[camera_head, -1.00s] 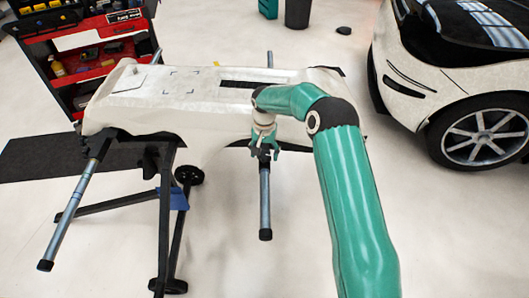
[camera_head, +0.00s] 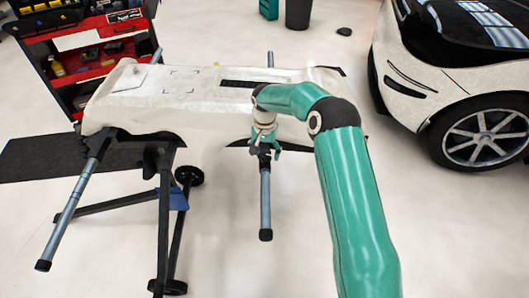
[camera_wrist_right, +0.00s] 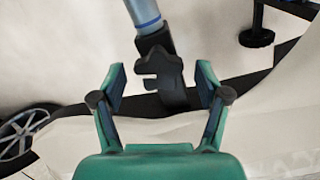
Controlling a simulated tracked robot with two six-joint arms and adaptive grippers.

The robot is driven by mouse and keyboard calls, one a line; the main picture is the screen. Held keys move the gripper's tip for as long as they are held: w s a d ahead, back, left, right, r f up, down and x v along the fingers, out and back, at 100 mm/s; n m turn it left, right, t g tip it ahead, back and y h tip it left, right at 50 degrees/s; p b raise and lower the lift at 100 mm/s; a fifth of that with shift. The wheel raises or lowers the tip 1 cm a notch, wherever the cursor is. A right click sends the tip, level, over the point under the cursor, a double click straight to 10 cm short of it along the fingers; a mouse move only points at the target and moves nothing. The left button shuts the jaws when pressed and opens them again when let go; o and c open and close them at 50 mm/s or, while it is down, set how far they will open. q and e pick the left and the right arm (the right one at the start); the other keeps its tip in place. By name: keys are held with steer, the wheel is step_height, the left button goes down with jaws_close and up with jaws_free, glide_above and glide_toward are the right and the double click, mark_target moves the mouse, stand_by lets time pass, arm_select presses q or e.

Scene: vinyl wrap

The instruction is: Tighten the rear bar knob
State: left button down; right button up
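My right gripper (camera_head: 265,152) reaches down in front of the white bumper, over the upper end of a grey bar (camera_head: 265,205) that points toward me. In the right wrist view the right gripper (camera_wrist_right: 160,88) is open, with one finger on each side of a black lobed knob (camera_wrist_right: 158,70). The knob sits on a dark clamp at the end of the bar (camera_wrist_right: 143,14). The fingers look apart from the knob, with gaps on both sides. In the head view the gripper hides most of the knob. My left gripper is not in view.
The white bumper (camera_head: 190,100) lies on a black stand (camera_head: 165,220) with wheels. Another grey bar (camera_head: 70,215) sticks out at left. A red tool cart (camera_head: 85,65) stands behind left, and a white car (camera_head: 430,80) at right. The floor at front is clear.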

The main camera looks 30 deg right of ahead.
mark_target(264, 154)
step_height(264, 154, up, 12)
stand_by(0.7)
steer(key=shift+a+f, duration=0.1)
steer(key=shift+f, duration=0.05)
